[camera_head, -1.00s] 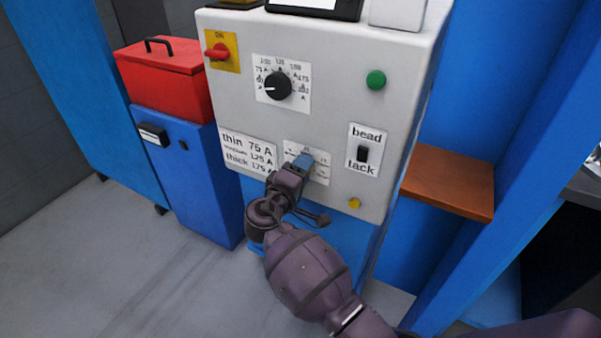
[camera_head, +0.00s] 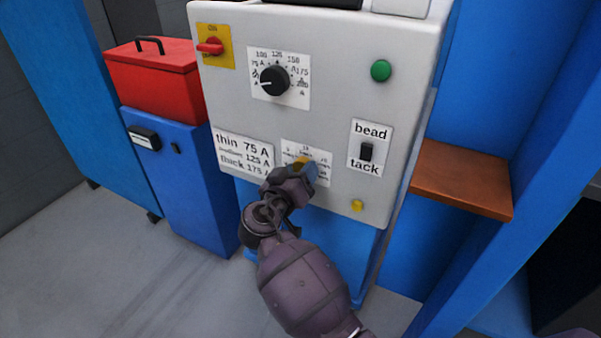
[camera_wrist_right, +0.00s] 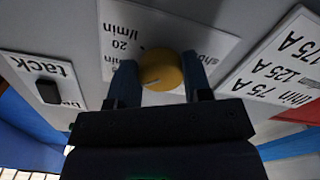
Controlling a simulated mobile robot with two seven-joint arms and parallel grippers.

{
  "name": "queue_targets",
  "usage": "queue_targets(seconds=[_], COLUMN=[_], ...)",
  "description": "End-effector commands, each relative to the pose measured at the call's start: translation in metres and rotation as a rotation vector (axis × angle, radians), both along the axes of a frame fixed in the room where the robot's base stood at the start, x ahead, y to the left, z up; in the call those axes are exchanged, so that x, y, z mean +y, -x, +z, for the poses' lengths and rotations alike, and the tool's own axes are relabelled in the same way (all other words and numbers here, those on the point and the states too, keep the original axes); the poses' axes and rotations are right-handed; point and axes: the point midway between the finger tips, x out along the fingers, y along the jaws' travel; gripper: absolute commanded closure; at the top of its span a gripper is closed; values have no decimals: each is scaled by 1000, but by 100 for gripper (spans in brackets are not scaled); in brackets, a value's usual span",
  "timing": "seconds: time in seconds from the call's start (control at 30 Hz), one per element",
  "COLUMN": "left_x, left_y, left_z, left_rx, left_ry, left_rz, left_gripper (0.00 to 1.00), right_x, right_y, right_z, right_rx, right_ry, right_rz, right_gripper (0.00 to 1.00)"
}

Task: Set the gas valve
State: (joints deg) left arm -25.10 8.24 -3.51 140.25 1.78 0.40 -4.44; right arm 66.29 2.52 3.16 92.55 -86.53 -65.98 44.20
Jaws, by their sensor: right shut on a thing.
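The gas valve is a round yellow knob (camera_wrist_right: 161,70) on a white scale plate (camera_wrist_right: 185,35) marked in l/min, on the grey machine panel. In the right wrist view my right gripper (camera_wrist_right: 160,80) has one finger on each side of the knob and is shut on it. A light line shows on the knob's face; the mark it points at cannot be read. In the head view the right gripper (camera_head: 306,170) covers much of the plate, and a bit of yellow shows beside its fingers. My left gripper is not in view.
The panel (camera_head: 330,50) also carries a black amperage dial (camera_head: 274,81), a red switch (camera_head: 210,46), a green button (camera_head: 381,70), a bead/tack switch (camera_head: 366,151), a thickness chart (camera_head: 243,150) and a small yellow part (camera_head: 357,205). A brown shelf (camera_head: 462,178) juts out at right.

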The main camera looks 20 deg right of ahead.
Motion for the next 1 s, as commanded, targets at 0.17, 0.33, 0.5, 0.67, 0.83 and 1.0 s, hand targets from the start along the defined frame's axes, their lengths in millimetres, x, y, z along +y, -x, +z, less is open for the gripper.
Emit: queue_targets(seconds=[0.17, 0.33, 0.5, 0.67, 0.83, 1.0], left_x=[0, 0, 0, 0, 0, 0], left_y=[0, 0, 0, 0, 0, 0], left_z=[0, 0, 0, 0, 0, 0], left_rx=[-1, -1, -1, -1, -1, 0], left_ry=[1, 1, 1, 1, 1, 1], left_rz=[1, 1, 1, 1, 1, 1], left_gripper=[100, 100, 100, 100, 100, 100], right_x=[1, 1, 1, 1, 1, 1], right_y=[0, -1, -1, -1, -1, -1], right_z=[0, 0, 0, 0, 0, 0], right_rx=[-83, -135, -163, -170, -171, -171], right_ry=[-65, -106, -128, -133, -133, -132], right_rz=[1, 1, 1, 1, 1, 1], right_gripper=[78, 78, 78, 78, 78, 49])
